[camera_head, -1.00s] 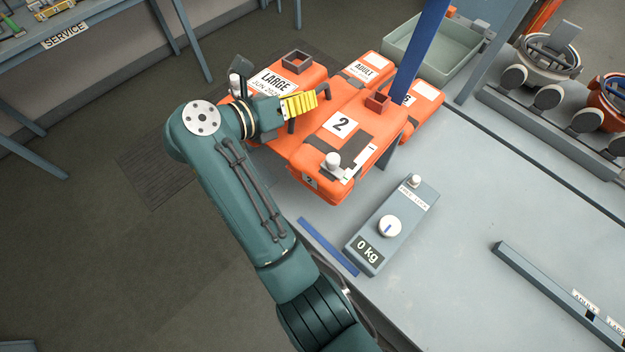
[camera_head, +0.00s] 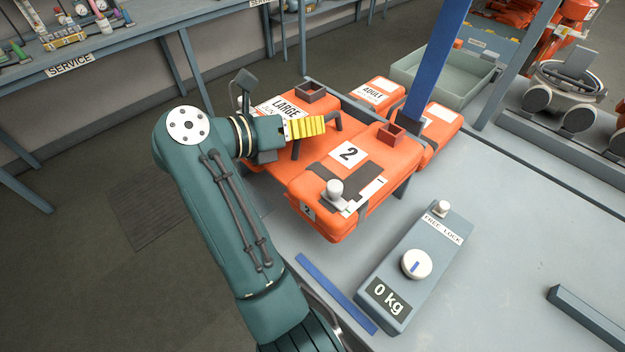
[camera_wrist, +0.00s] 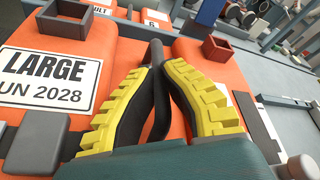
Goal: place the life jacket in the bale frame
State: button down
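The life jacket seems to be the orange pack labelled LARGE, JUN 2028 (camera_head: 262,128), lying beside another orange pack marked 2 (camera_head: 365,163). My gripper (camera_head: 322,126) reaches in from the left above the LARGE pack. In the wrist view its yellow fingers (camera_wrist: 160,68) converge on both sides of a dark arched handle (camera_wrist: 156,48) and appear shut on it. The LARGE label (camera_wrist: 50,78) is just left of the fingers. A blue post (camera_head: 437,60) and a grey bar (camera_head: 352,103) stand around the packs. I cannot tell for certain which parts form the bale frame.
A grey box reading 0 kg, with a dial and FREE LOCK label (camera_head: 418,262), is on the bench in front. Smaller orange packs (camera_head: 378,92) and a pale green tray (camera_head: 480,75) lie behind. The bench at right (camera_head: 530,220) is mostly clear.

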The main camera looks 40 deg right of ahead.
notch_tip(320, 180, down, 14)
jog(key=b, duration=0.3)
jog(key=shift+r+b, duration=0.15)
jog(key=shift+b, duration=0.25)
jog(key=c, duration=1.2)
grip_release()
jog(key=shift+c, duration=0.2)
